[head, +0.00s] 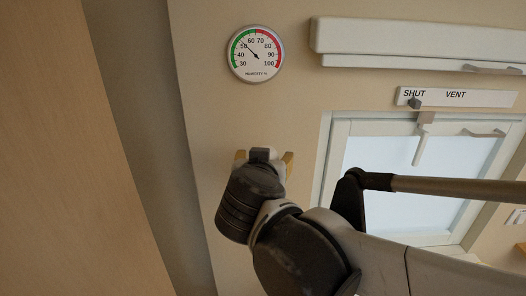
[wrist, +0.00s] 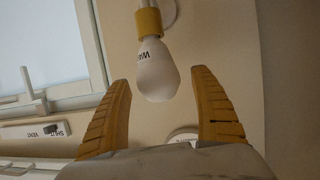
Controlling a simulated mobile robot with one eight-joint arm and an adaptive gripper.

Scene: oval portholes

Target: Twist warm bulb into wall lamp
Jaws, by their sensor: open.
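The white bulb (wrist: 157,75) hangs from the yellow socket of the wall lamp (wrist: 149,22) in the wrist view, its round end toward me. Dark letters beginning "WA" show on its side, partly turned away. The bulb sits at the socket mouth; I cannot tell how deep its thread is seated. My gripper (wrist: 162,80) is open, its two yellow fingers left and right of the bulb's round end, with gaps on both sides. In the head view my gripper (head: 264,160) is by the wall below the dial, and my wrist hides most of the lamp and bulb.
A round humidity dial (head: 255,54) hangs above my gripper. To the right are a window (head: 385,165) with a handle, a SHUT/VENT strip (head: 470,98) and a white housing (head: 400,40). A brown panel (head: 75,160) stands at left. Bare wall lies around the lamp.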

